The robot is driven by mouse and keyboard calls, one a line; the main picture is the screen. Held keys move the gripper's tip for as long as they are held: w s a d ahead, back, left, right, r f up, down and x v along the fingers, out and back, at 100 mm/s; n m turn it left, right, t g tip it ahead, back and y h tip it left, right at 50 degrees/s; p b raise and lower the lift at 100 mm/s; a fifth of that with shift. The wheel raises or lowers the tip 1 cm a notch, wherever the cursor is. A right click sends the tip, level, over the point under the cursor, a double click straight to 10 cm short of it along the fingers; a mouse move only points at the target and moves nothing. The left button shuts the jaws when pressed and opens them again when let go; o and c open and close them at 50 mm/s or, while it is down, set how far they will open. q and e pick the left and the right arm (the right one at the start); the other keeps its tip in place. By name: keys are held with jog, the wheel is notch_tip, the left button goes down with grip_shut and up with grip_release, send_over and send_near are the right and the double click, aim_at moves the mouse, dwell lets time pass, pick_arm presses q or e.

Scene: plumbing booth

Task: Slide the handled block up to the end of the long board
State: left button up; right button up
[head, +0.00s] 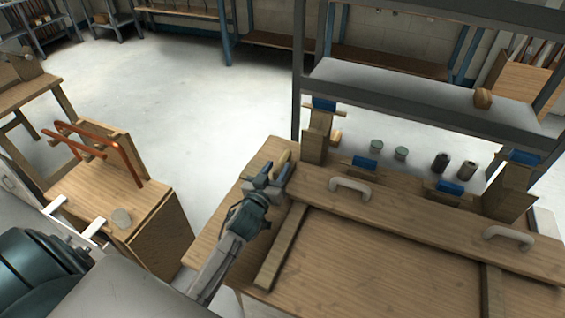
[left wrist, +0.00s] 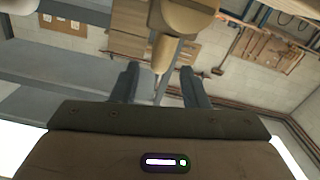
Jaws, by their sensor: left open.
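The long board (head: 410,213) lies across the workbench and carries two pale handles. My left gripper (head: 272,174) is just off the board's left end, with its fingers open. A tan piece with a rounded handle, seemingly the handled block (head: 283,158), shows just beyond the fingertips. In the left wrist view the block (left wrist: 187,16) is at the top, and its handle points down toward the gap between my open fingers (left wrist: 160,85). The handle looks free of the fingers. The block's base is partly hidden by the gripper in the head view. My right gripper is not in view.
Wooden strips (head: 281,248) lie on the bench in front of the board. Blue-topped clamps (head: 365,163) and several small cans (head: 401,153) stand behind it. A grey metal shelf (head: 430,90) rises behind the bench. Open floor lies to the left.

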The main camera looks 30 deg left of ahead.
pick_arm(q)
jog(key=s+b, duration=0.1)
jog(key=s, duration=0.2)
jog(key=shift+s+d+f, duration=0.1)
jog(key=shift+s, duration=0.45)
